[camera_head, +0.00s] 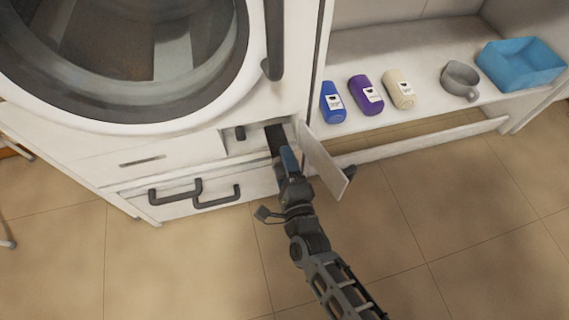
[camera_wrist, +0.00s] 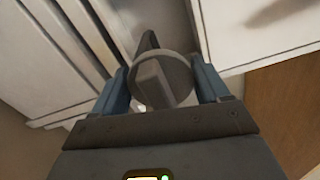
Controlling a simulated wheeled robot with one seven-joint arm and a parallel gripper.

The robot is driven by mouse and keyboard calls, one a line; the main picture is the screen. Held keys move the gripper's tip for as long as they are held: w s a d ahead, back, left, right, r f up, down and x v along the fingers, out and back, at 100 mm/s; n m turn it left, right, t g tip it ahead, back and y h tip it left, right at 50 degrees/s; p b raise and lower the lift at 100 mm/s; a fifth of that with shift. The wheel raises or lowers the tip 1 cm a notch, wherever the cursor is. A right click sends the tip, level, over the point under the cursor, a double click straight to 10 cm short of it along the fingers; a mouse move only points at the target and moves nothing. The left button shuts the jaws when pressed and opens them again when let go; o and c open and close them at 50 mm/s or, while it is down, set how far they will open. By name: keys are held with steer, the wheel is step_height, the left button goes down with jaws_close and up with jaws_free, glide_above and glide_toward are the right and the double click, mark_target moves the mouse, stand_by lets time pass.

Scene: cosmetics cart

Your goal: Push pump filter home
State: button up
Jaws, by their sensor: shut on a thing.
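The pump filter (camera_wrist: 176,72), a round grey cap with a raised grip bar, sits between the blue fingers of my gripper (camera_wrist: 160,80) in the wrist view. The gripper is shut on it. In the head view my gripper (camera_head: 288,160) is at the small open compartment (camera_head: 258,146) at the washing machine's lower right front. The filter's rear part is hidden, so I cannot tell how deep it sits.
The compartment's white flap (camera_head: 323,160) stands open just right of my gripper. Drawer handles (camera_head: 216,198) project on the left. A shelf at right holds blue (camera_head: 332,103), purple (camera_head: 366,96) and cream (camera_head: 398,89) bottles, a grey cup (camera_head: 460,80) and a blue bin (camera_head: 521,64).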

mark_target(278, 142)
steer(key=b+x, duration=0.2)
steer(key=x, duration=0.2)
steer(key=b+x, duration=0.3)
steer(key=x, duration=0.2)
steer(key=b+x, duration=0.3)
steer(key=x, duration=0.1)
steer(key=shift+w+a+f, duration=0.1)
steer(key=shift+w+f, duration=0.05)
steer(key=shift+f, duration=0.15)
steer(key=shift+c, duration=0.2)
steer(key=shift+w+a+r, duration=0.1)
steer(key=shift+w+r, duration=0.1)
steer(key=shift+w, duration=0.1)
steer(key=shift+c, duration=0.2)
steer(key=o, duration=1.3)
steer(key=shift+s, duration=0.1)
